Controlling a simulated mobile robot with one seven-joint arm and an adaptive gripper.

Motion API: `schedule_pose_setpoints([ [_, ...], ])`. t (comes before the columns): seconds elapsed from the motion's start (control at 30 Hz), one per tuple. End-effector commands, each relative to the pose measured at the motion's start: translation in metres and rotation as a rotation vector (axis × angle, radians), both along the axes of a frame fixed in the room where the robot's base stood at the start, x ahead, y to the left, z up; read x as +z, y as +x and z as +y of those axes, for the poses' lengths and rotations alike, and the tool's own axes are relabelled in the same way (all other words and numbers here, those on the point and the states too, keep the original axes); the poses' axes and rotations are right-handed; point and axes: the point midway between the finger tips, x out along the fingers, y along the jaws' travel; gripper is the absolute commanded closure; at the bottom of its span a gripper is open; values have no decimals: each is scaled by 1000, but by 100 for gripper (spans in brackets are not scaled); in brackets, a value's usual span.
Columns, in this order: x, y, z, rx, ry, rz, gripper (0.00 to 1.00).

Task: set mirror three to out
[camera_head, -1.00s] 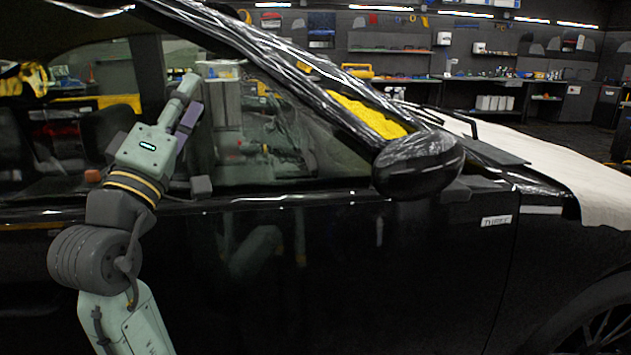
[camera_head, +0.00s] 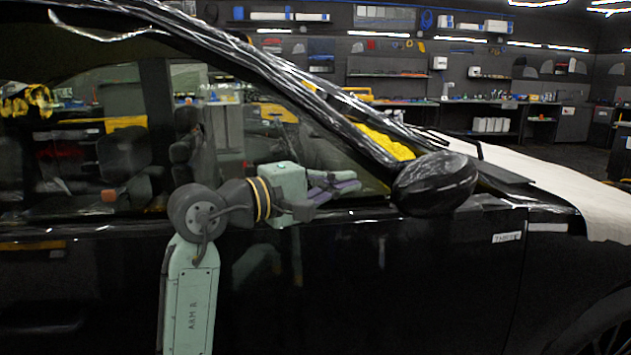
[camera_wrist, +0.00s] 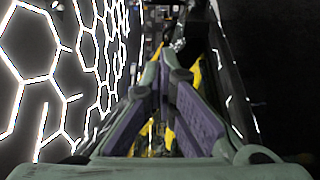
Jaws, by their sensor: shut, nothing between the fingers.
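The side mirror (camera_head: 435,183) is a dark, glossy rounded housing at the front lower corner of the black car's side window. A white label (camera_head: 507,237), apparently reading THREE, is on the body below and right of it. My gripper (camera_head: 352,184) is in front of the lower window, pointing right toward the mirror, with a gap between them. Its purple-padded fingers are shut and empty. In the wrist view, my gripper (camera_wrist: 165,66) points away from the camera. I cannot make out the mirror clearly there. The mirror's glass face is hidden in the head view.
The black car door (camera_head: 380,285) fills the area below my arm. Wrinkled film runs along the windshield pillar (camera_head: 300,90). A pale cover (camera_head: 560,185) lies over the hood. Workbenches and shelves stand far behind. The space beside the door is free.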

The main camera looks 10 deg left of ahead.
Motion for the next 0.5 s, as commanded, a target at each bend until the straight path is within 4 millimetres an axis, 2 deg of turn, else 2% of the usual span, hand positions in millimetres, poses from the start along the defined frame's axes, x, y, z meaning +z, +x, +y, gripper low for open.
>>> schedule_pose_setpoints([
  [0.07,2,7,-12,-2,2,-1,100],
  [0.23,1,-9,-31,1,3,-3,100],
  [0.5,0,-16,-41,1,0,-3,100],
])
